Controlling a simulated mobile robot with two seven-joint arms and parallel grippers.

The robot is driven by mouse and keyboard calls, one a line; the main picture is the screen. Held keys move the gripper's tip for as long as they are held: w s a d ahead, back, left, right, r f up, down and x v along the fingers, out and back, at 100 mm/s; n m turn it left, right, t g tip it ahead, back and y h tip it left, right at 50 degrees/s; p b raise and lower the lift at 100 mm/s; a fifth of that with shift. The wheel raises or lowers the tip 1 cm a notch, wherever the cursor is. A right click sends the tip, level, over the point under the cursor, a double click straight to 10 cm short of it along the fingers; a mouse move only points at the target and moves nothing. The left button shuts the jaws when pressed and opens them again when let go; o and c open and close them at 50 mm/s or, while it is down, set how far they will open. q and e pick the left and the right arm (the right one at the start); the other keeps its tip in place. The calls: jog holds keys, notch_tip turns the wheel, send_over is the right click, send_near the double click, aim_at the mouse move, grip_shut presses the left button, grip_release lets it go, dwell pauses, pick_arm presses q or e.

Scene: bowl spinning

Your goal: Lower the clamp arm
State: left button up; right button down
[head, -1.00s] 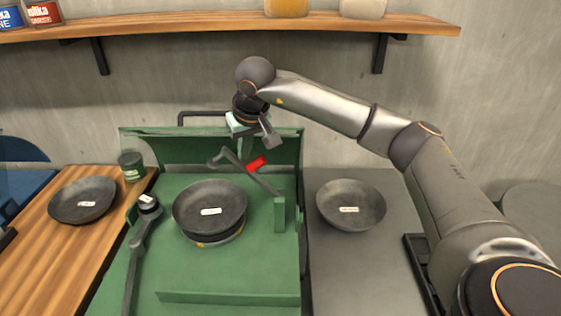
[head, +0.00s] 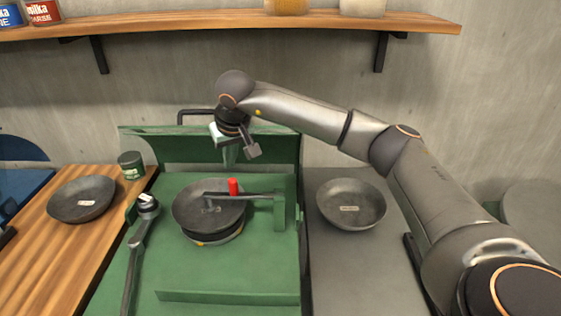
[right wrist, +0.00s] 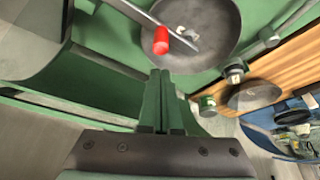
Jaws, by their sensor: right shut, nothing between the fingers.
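The grey clamp arm (head: 255,196) lies about level, reaching left from its green post (head: 280,210) over the bowl (head: 190,212) on the spinning machine. Its red knob (head: 233,186) stands upright. The arm's end is over the bowl's inside; I cannot tell whether it touches. In the right wrist view the red knob (right wrist: 161,41) and the bowl (right wrist: 222,28) show beyond the fingers. My right gripper (head: 230,160) is shut and empty, above and behind the knob, apart from it. It also shows in the right wrist view (right wrist: 160,85). My left gripper is not in view.
A dark bowl (head: 82,199) sits on the wooden top at left, beside a green can (head: 131,165). Another bowl (head: 351,204) sits on the grey top at right. A lever (head: 138,235) rises at the machine's left. A shelf (head: 200,23) runs above.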

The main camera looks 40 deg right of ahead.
jog(key=shift+w+a+f, duration=0.3)
jog(key=shift+a+f, duration=0.05)
jog(key=shift+f, duration=0.2)
jog(key=shift+r, duration=0.1)
notch_tip(320, 180, up, 12)
jog(key=p, duration=0.4)
dwell(0.3)
dwell(0.5)
